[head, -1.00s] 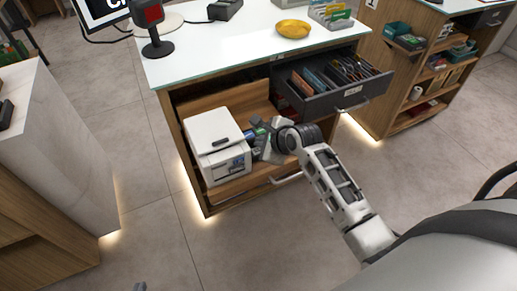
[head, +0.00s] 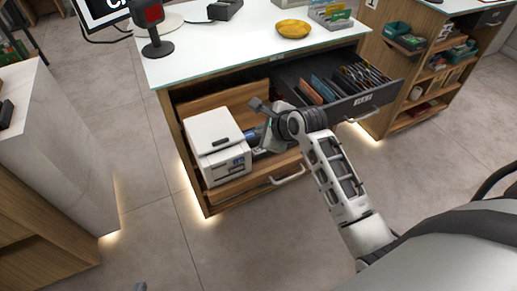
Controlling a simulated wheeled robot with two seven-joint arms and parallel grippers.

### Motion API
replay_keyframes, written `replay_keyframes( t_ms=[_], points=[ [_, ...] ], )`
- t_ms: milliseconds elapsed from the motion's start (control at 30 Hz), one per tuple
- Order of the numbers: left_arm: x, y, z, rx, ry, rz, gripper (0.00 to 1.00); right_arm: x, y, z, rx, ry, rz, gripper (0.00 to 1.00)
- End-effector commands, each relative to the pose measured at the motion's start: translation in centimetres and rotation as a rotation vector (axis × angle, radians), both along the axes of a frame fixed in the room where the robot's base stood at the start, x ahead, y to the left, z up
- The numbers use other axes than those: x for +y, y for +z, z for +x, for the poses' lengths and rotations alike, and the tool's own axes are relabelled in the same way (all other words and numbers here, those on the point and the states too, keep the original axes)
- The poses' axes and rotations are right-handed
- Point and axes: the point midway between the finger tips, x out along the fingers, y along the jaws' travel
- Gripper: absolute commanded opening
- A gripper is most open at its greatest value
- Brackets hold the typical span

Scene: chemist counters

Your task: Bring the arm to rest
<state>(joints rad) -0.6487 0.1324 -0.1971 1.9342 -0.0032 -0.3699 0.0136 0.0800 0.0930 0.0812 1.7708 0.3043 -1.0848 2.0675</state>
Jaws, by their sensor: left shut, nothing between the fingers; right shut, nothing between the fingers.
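My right arm comes in from the right over the open lower drawer (head: 238,189) of the counter. My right gripper (head: 258,104) is shut and empty, its fingers pointing up and left, beside the left end of the open upper drawer (head: 340,108). I cannot tell whether it touches that drawer. Only a small grey tip of my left gripper (head: 140,287) shows at the bottom edge; it is shut, and the rest is out of frame.
A white printer-like box (head: 214,136) stands in the lower drawer, with a dark blue item (head: 254,137) beside it. The counter top (head: 240,45) holds a yellow bowl (head: 293,29) and a scanner (head: 150,22). Bare floor (head: 240,245) lies in front.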

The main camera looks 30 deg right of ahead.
Motion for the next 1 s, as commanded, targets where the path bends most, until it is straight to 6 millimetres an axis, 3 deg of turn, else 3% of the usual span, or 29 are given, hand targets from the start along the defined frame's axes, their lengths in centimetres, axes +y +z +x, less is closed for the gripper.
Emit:
replay_keyframes(
  t_ms=[367, 467, 567, 800, 1000],
  points=[
    [0.0, 0.0, 0.0, 0.000, 0.000, 0.000, 0.00, 0.0, 0.0, 0.0, 0.000, 0.001, -0.001, 0.00],
    [0.0, 0.2, 0.1, -0.003, 0.000, -0.001, 0.00, 0.2, -1.1, -0.9, -0.011, 0.067, -0.079, 0.00],
    [0.0, 0.2, 0.1, -0.003, 0.000, -0.001, 0.00, 0.8, -3.1, -2.9, -0.044, 0.223, -0.260, 0.00],
    [0.0, 0.2, 0.1, -0.003, -0.001, -0.001, 0.00, 3.3, -7.9, -10.1, -0.173, 0.782, -0.862, 0.00],
    [0.0, 0.2, 0.1, -0.003, -0.001, -0.001, 0.00, 6.2, -10.0, -16.7, -0.310, 1.242, -1.339, 0.00]
  ],
)
